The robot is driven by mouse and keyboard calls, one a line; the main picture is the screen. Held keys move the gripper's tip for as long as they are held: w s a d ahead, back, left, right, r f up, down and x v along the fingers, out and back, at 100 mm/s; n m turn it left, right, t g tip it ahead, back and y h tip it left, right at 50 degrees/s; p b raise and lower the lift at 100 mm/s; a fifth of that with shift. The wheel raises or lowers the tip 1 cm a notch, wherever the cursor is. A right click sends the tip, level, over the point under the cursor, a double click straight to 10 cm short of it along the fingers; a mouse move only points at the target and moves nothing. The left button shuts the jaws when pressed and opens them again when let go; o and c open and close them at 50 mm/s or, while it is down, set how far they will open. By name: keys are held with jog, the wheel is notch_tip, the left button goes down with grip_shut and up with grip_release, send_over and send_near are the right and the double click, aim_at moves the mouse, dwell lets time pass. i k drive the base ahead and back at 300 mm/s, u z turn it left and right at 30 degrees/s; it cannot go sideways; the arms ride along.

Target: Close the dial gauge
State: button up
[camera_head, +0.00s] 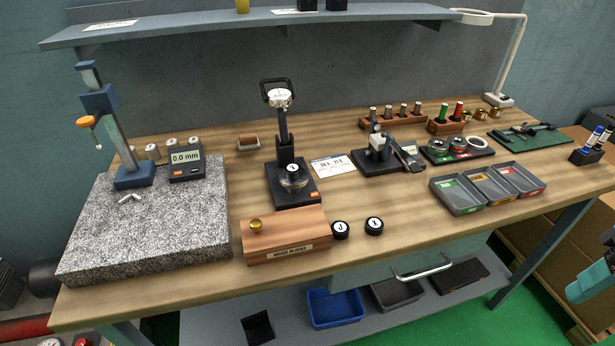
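The dial gauge (279,98) has a white face and sits on top of a black column stand at the middle of the bench. A black loop-shaped handle rises above and around its face. The stand's black base (297,196) carries a round metal part with a black-rimmed, marked cap (292,169) below the column. I cannot tell from this view how far the handle or clamp is open. My gripper cannot be made out; only a teal and black piece, probably of my arm, shows at the right edge, well away from the gauge.
A wooden box (288,236) with a brass knob and two black round knobs stand in front of the gauge. A granite plate (150,225) with a height gauge is left. A card (333,166) and a second black stand are right. A grey shelf (250,27) overhangs behind.

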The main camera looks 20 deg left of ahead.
aim_at(277, 99)
jog(key=z, duration=0.15)
jog(key=k, duration=0.35)
jog(key=u, duration=0.85)
jog(key=i, duration=0.95)
jog(key=u, duration=0.35)
